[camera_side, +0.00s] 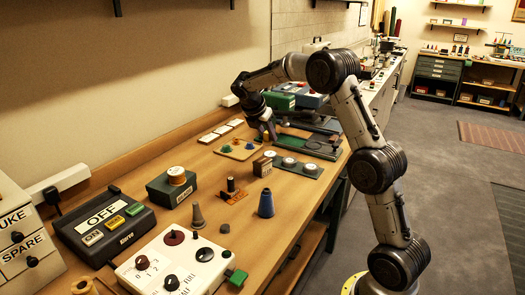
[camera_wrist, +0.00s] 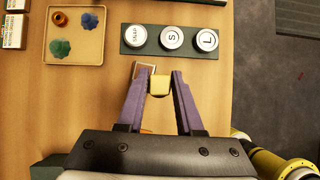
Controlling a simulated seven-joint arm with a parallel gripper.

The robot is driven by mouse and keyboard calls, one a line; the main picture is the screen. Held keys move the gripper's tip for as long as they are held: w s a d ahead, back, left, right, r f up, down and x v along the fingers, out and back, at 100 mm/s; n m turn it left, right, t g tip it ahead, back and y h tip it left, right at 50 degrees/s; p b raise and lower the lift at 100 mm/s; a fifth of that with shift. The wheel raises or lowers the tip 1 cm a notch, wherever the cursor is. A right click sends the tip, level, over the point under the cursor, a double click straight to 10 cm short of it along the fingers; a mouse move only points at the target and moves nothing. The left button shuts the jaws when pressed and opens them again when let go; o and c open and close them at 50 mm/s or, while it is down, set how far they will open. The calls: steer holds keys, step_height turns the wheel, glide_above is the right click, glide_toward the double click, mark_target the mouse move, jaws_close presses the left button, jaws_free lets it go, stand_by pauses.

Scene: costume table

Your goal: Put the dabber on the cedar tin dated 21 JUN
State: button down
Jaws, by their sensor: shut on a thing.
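My gripper (camera_wrist: 159,88) is shut on a small yellow piece (camera_wrist: 159,86), likely the dabber, held between the purple fingertips. In the side view my gripper (camera_side: 268,133) points down over the bench.
A green board with round white-topped pieces (camera_wrist: 171,52) lies just beyond the fingertips. A tan tray (camera_wrist: 58,22) with blue and green pieces and an orange ring sits to the left. Bare bench lies left of my gripper; its edge is on the right.

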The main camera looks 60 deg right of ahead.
steer(key=w+f, duration=0.1)
steer(key=w+d+f, duration=0.1)
steer(key=d+f, duration=0.1)
steer(key=f, duration=0.1)
steer(key=shift+w, duration=0.4)
steer(key=shift+w+f, duration=0.15)
steer(key=shift+f, duration=1.6)
steer(key=shift+f, duration=0.15)
steer(key=c, duration=0.6)
jaws_free()
steer(key=shift+o, duration=0.2)
